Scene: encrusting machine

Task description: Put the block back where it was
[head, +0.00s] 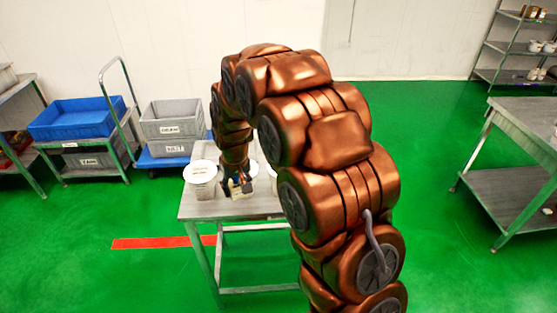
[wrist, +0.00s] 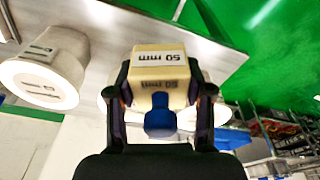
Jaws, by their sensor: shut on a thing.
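The block (wrist: 161,65) is pale yellow, with "50 mm" labels on two faces and a blue part (wrist: 159,118) on the side toward the wrist camera. My gripper (wrist: 162,85) is shut on it, with a dark finger on each side. In the head view my gripper (head: 237,188) holds the block over the metal table (head: 215,209), near its left part. The block is small there, and I cannot tell whether it touches the tabletop.
A white round container (head: 200,172) stands on the table just left of my gripper. It also shows in the wrist view (wrist: 50,73). Other white containers are partly hidden behind my arm. Grey crates (head: 172,120) and a blue crate (head: 78,118) stand behind left. Another metal table (head: 525,118) is at right.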

